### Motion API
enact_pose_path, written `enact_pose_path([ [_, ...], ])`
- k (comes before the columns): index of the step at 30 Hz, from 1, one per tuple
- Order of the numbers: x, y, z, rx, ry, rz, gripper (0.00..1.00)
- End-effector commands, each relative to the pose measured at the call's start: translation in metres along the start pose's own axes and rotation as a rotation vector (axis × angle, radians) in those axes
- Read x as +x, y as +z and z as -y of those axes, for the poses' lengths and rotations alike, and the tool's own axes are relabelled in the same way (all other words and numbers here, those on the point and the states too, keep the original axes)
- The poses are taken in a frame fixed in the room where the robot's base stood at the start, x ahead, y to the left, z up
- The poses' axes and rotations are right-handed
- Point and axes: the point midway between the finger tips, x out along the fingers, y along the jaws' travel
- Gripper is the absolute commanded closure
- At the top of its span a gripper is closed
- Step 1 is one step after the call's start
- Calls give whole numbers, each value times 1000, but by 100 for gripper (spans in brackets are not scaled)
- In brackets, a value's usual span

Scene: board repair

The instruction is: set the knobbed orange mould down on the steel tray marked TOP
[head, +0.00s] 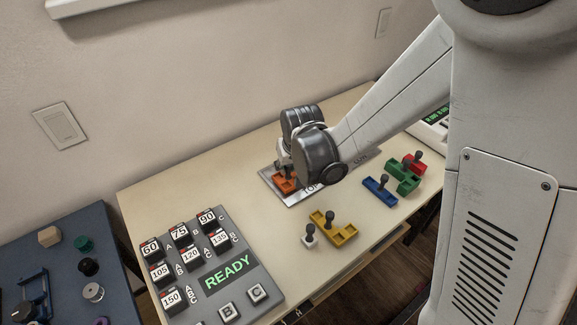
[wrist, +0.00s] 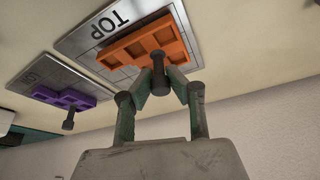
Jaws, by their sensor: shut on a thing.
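The orange mould (wrist: 140,48) has a dark knob, and my gripper (wrist: 162,76) is shut on that knob. The steel tray marked TOP (wrist: 88,41) lies directly behind the mould in the wrist view. In the head view the orange mould (head: 285,185) shows over the left part of the tray (head: 294,200), under my gripper (head: 285,171). The mould looks flat and very close to the tray; I cannot tell whether it touches. My wrist hides part of the tray and its lettering in the head view.
A purple knobbed mould (wrist: 64,97) is on a second steel plate (wrist: 40,75) beside the tray. Blue (head: 380,191), green (head: 402,178), red (head: 413,163) and yellow (head: 342,233) knobbed pieces stand to the right and front. A READY panel (head: 250,290) lies front left.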

Motion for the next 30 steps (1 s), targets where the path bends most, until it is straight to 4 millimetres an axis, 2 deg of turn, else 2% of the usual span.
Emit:
enact_pose_path([
  [11, 5, 2, 0, 0, 0, 0, 100],
  [12, 5, 2, 0, 0, 0, 0, 85],
  [17, 5, 2, 0, 0, 0, 0, 64],
  [25, 4, 2, 0, 0, 0, 0, 64],
  [30, -4, 2, 0, 0, 0, 0, 64],
])
